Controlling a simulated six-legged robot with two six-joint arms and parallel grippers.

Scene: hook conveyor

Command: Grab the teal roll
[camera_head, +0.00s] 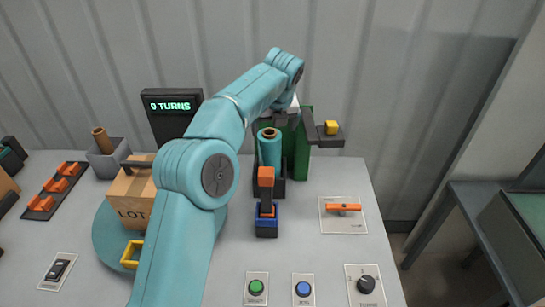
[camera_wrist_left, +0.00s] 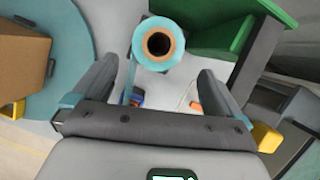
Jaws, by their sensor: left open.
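The teal roll (camera_head: 270,151) stands upright in the head view, with a brown core showing at its top. In the left wrist view the roll (camera_wrist_left: 143,56) is seen end-on with its dark core hole, at the top middle between the fingers. My left gripper (camera_wrist_left: 157,72) is open and empty, a finger on each side of the roll's position in the picture, apart from it. In the head view my left gripper (camera_head: 291,119) is partly hidden, close to the top of the roll. My right gripper is not in view.
A green stand (camera_head: 303,147) is right behind the roll, with a dark arm bearing a yellow block (camera_head: 331,127). An orange-handled lever (camera_head: 266,178) stands in front. A cardboard box (camera_head: 128,200) sits on a teal turntable (camera_head: 106,243) at left. A display (camera_head: 172,105) reads "0 TURNS".

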